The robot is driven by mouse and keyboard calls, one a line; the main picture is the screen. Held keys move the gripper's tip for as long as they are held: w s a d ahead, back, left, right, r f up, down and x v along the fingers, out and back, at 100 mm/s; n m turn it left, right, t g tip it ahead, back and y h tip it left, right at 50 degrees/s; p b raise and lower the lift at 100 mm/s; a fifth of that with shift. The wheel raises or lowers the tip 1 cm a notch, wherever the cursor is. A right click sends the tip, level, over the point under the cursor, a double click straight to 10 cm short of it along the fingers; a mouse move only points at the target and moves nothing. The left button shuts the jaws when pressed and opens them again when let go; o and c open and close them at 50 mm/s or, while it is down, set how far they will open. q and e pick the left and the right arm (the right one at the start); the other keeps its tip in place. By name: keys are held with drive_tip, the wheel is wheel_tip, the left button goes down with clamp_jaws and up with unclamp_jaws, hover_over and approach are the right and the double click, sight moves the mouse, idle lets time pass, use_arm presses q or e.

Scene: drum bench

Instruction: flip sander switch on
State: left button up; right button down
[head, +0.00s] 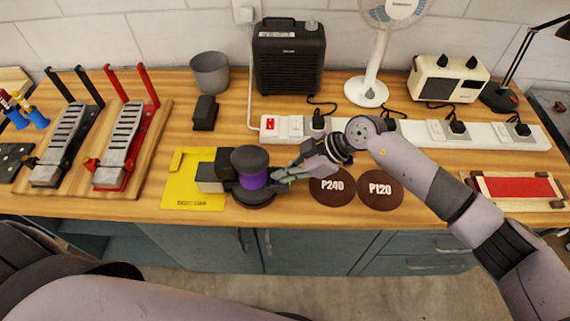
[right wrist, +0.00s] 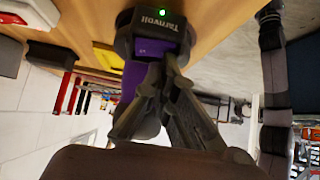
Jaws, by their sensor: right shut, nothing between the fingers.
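The sander (head: 249,172), black with a purple band, stands on the bench at the front centre-left, partly over a yellow sheet. In the right wrist view the sander (right wrist: 152,47) shows a purple body, a black "Tarnvolt" plate and a lit green light (right wrist: 162,13). My right gripper (head: 283,175) is shut and empty, with its fingers against or very near the sander's right side. In the right wrist view its fingertips (right wrist: 170,62) are together at the purple body by the plate; contact cannot be told for sure. The switch itself cannot be made out. My left gripper is not in view.
Two brown discs, P240 (head: 333,187) and P120 (head: 380,190), lie right of the sander beneath my right arm. A white power strip (head: 420,133) with several plugs runs behind. The yellow sheet (head: 190,170) lies left. A fan (head: 368,92) and a black heater-like box (head: 289,58) stand at the back.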

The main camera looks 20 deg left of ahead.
drive_tip(key=shift+s+d, duration=0.1)
drive_tip(key=shift+s, duration=0.1)
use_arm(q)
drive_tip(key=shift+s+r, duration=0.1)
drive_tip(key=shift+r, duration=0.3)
use_arm(e)
drive_tip(key=shift+s+f, duration=0.1)
drive_tip(key=shift+f, duration=0.25)
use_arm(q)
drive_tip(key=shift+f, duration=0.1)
